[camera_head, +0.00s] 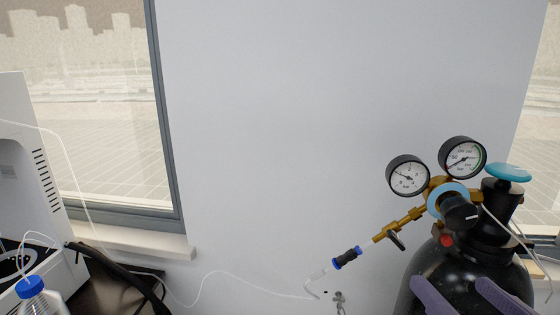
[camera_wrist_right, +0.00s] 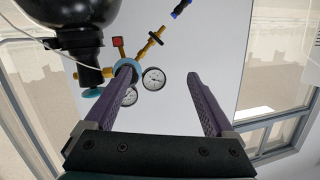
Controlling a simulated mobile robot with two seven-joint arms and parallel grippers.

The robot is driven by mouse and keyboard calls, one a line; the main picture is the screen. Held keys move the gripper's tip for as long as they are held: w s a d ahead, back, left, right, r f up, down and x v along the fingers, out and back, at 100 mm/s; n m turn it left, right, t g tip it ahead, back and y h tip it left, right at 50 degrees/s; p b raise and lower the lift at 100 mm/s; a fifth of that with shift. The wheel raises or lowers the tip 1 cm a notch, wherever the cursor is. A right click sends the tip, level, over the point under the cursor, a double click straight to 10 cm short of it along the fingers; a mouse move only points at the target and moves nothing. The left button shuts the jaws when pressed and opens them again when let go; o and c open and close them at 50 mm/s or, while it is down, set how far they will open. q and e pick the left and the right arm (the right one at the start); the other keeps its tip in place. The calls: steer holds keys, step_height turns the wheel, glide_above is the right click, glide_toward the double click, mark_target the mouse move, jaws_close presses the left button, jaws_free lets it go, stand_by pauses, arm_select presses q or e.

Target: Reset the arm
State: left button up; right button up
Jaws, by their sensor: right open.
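My right gripper (camera_head: 466,287) shows at the bottom right of the head view as two purple fingers. They are spread apart in front of the black gas cylinder (camera_head: 424,265). In the wrist view my right gripper (camera_wrist_right: 160,72) is open, with nothing between its fingers. There, the left finger overlaps the regulator, so I cannot tell the distance between them. The brass regulator (camera_head: 412,218) carries two round gauges (camera_head: 408,176) and sits on the cylinder's neck. A turquoise valve knob (camera_head: 507,172) tops the cylinder. My left gripper is out of view.
A white instrument (camera_head: 22,170) stands at the left, with a blue-capped bottle (camera_head: 32,290) in front of it. Black hoses lie beside it. A thin clear tube (camera_head: 225,273) runs along the wall to the regulator's outlet. The wall's middle is bare.

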steer(key=s+a+f+n+g+y, duration=0.3)
steer(key=a+g, duration=0.1)
steer(key=a, duration=0.1)
steer(key=s+d+f+n+g+h, duration=0.1)
steer(key=s+d+f+g+h, duration=0.15)
steer(key=s+g, duration=0.8)
step_height(320, 180, up, 18)
steer(key=s+t+p, duration=0.2)
steer(key=p, duration=1.6)
steer(key=shift+s+r+p, duration=0.25)
steer(key=shift+p, duration=0.05)
